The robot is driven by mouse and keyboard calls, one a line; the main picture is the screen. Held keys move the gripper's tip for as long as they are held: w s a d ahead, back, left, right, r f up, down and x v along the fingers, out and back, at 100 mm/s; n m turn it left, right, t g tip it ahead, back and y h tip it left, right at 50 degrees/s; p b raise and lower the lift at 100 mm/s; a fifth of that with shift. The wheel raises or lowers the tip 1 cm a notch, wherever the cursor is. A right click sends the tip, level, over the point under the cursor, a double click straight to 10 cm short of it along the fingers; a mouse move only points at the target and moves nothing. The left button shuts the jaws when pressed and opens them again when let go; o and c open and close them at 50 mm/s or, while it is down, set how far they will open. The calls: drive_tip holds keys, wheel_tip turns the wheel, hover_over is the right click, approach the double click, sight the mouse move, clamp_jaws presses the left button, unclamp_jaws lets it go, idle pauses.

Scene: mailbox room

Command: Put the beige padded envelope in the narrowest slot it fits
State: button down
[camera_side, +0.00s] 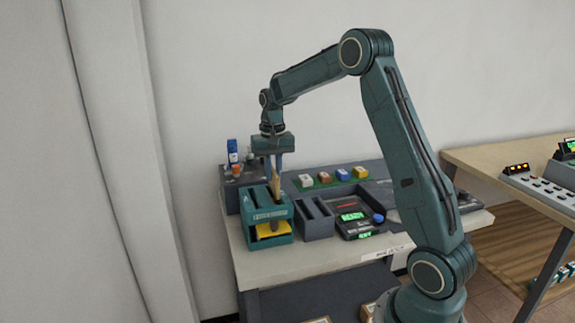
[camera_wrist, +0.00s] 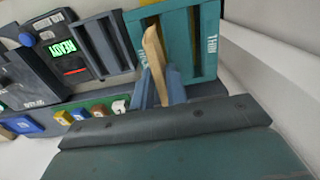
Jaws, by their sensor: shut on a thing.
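The beige padded envelope (camera_side: 275,188) is held upright, edge-on, below my gripper (camera_side: 273,166), which is shut on it. In the wrist view the envelope (camera_wrist: 154,50) extends from between the fingers (camera_wrist: 160,82) toward the teal slotted box. The teal box (camera_side: 281,228) stands at the table's left front, directly below the gripper; its slots also show in the wrist view (camera_wrist: 208,50). The envelope's lower end is at the box's top, over or in a slot; I cannot tell how deep. A grey slotted box (camera_side: 317,232) stands right of the teal one.
A device with a green READY display (camera_side: 352,216) and blue knob sits right of the grey box. Several small coloured blocks (camera_side: 325,178) line a green strip behind. Small bottles (camera_side: 233,152) stand at back left. Yellow material (camera_side: 272,231) shows inside the teal box's front opening.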

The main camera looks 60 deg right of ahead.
drive_tip(key=shift+f, duration=1.55)
drive_tip(key=c, duration=1.1)
unclamp_jaws()
drive_tip(key=shift+r, duration=0.2)
drive_tip(key=shift+r, duration=2.8)
